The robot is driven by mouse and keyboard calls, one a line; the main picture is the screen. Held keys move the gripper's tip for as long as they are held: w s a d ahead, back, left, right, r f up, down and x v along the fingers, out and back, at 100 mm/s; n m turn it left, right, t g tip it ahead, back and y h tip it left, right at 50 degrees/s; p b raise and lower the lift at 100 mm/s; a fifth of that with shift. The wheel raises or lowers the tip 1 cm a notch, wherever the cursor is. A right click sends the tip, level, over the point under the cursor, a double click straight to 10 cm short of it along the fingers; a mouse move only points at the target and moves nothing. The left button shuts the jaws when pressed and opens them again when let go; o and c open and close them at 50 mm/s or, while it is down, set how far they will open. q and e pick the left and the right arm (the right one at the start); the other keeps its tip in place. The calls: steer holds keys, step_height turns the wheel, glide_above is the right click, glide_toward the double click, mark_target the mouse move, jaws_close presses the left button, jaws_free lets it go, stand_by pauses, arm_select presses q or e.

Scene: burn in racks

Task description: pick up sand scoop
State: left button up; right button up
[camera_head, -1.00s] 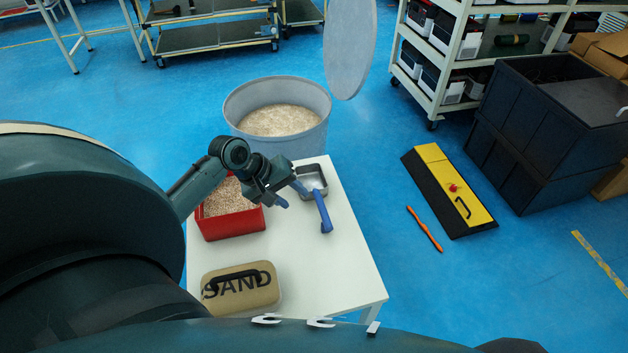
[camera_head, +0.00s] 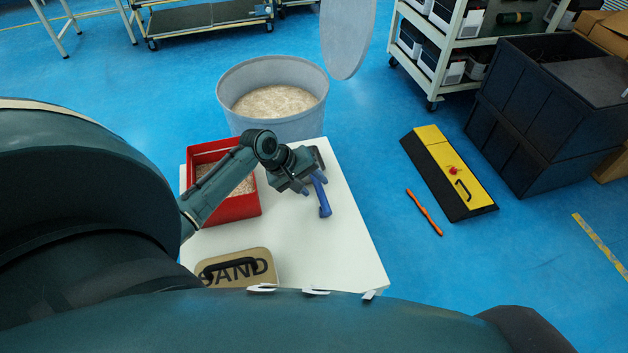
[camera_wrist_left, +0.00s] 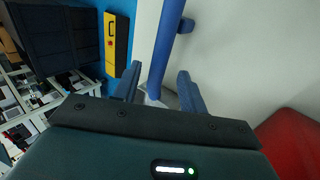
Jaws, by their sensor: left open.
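The sand scoop has a blue handle (camera_head: 323,198) and a grey metal pan (camera_head: 317,157). It lies on the white table (camera_head: 350,250), and its pan is mostly hidden behind my left gripper (camera_head: 313,185). That gripper is open and empty, low over the scoop near the pan end of the handle. In the left wrist view the blue handle (camera_wrist_left: 167,45) runs between the two spread fingers of my gripper (camera_wrist_left: 160,86), with gaps on both sides. My right gripper is not in view.
A red bin of grain-like material (camera_head: 238,208) stands left of the scoop. A grey drum (camera_head: 290,128) stands behind the table. Clear tabletop lies nearer and right of the handle.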

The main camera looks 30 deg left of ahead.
mark_target(317, 187)
arm_select(q)
steer(key=x, duration=0.3)
steer(key=shift+w+d, duration=0.1)
steer(key=shift+d, duration=0.05)
jaws_close()
stand_by(0.3)
